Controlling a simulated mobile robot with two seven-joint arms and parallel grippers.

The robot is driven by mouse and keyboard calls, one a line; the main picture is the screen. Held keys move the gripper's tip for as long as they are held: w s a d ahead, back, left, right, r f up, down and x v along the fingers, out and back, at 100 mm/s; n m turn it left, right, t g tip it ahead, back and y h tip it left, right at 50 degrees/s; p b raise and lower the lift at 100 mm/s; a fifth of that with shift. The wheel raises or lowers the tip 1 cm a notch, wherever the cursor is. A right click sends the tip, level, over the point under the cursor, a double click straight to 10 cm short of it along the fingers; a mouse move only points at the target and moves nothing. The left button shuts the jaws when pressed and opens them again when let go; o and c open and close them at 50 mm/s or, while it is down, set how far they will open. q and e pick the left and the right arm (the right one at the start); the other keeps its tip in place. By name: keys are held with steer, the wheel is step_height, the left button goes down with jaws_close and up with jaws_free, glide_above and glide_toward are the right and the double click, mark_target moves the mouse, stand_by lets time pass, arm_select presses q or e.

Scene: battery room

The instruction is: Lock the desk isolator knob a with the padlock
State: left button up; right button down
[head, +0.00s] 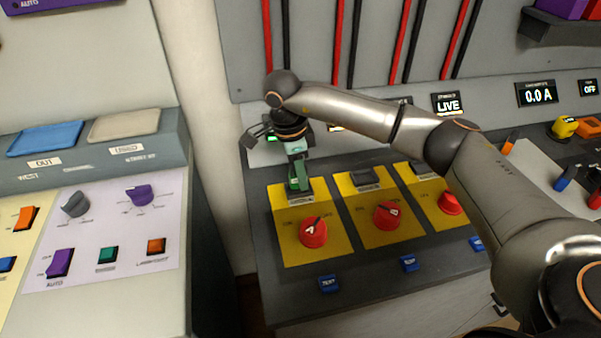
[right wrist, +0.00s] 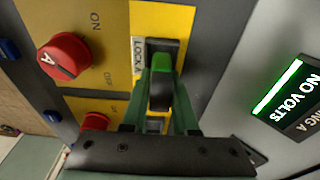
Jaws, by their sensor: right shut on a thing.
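Knob A (head: 313,233) is a red round knob on a yellow plate at the near left of the desk. It also shows in the right wrist view (right wrist: 65,58), its dark bar slanting toward the OFF side. My right gripper (head: 300,184) points down at the back of that plate, beyond the knob. It is shut on a small green and black piece (right wrist: 161,68), apparently the padlock, at the dark lock fitting (right wrist: 165,47) beside the LOCK label. The fingers hide much of the piece and fitting, so I cannot tell whether it is engaged. My left gripper is out of view.
Red knob B (head: 388,216) and another red knob (head: 450,203) sit on neighbouring yellow plates, under my right arm. A lit NO VOLTS display (right wrist: 295,95) stands behind. A separate panel (head: 110,235) is at left.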

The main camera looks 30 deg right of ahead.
mark_target(293, 165)
steer(key=shift+f, duration=0.45)
steer(key=c, duration=1)
jaws_free()
steer(key=shift+o, duration=0.2)
steer(key=shift+a+r+p, duration=0.2)
steer(key=shift+r+p, duration=0.7)
steer(key=shift+r, duration=0.75)
steer(key=shift+w+a+r+p, duration=0.1)
steer(key=shift+a+r+p, duration=0.1)
steer(key=shift+r+p, duration=0.9)
steer(key=shift+w+a+r+p, duration=0.15)
steer(key=shift+r+p, duration=0.5)
steer(key=shift+r, duration=0.85)
steer(key=shift+s+a+r+p, duration=0.1)
steer(key=shift+a+r+p, duration=0.15)
steer(key=shift+r+p, duration=0.85)
steer(key=shift+r+b, duration=0.15)
steer(key=shift+b, duration=0.15)
